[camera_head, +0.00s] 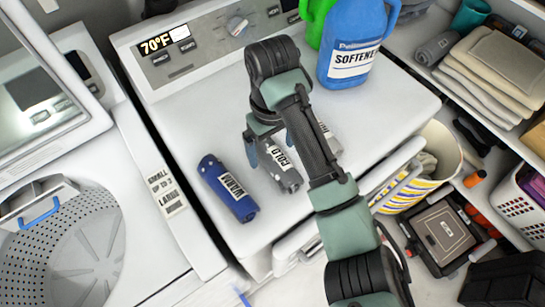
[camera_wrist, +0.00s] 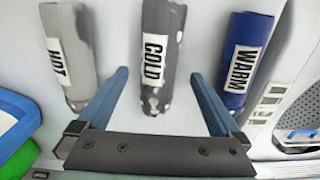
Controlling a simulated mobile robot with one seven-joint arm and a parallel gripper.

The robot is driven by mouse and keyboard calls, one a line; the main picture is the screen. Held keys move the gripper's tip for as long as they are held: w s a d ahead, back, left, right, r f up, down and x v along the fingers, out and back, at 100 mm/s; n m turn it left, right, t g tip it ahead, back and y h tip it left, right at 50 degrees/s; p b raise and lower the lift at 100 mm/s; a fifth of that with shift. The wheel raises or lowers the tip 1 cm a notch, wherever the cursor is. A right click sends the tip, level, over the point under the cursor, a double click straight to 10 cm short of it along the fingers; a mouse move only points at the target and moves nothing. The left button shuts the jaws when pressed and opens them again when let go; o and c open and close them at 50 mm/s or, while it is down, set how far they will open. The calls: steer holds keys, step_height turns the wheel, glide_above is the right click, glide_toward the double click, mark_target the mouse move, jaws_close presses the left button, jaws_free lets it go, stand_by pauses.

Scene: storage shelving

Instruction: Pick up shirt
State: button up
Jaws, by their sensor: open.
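Three rolled cloth bundles with printed labels lie on the white washer top; I cannot tell which one is the shirt. The dark grey COLD roll (camera_head: 284,172) also shows in the wrist view (camera_wrist: 158,50), between my open fingers. The blue WARM roll (camera_head: 228,188) lies left of it in the head view and right of it in the wrist view (camera_wrist: 245,60). The light grey HOT roll (camera_wrist: 70,50) is mostly hidden behind my arm in the head view. My gripper (camera_wrist: 159,74) is open and empty, its fingers straddling the near end of the COLD roll. Contact is unclear.
A blue softener jug (camera_head: 352,45) and a green jug (camera_head: 316,20) stand at the back right of the washer top. An open washer drum (camera_head: 70,250) is at left. Shelves with folded towels (camera_head: 500,70) and a striped basket (camera_head: 415,180) are at right.

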mark_target(273, 155)
step_height(273, 155, down, 3)
steer(key=shift+s+d+f, duration=0.1)
steer(key=shift+s+f, duration=0.05)
steer(key=shift+c, duration=0.2)
steer(key=c, duration=1.5)
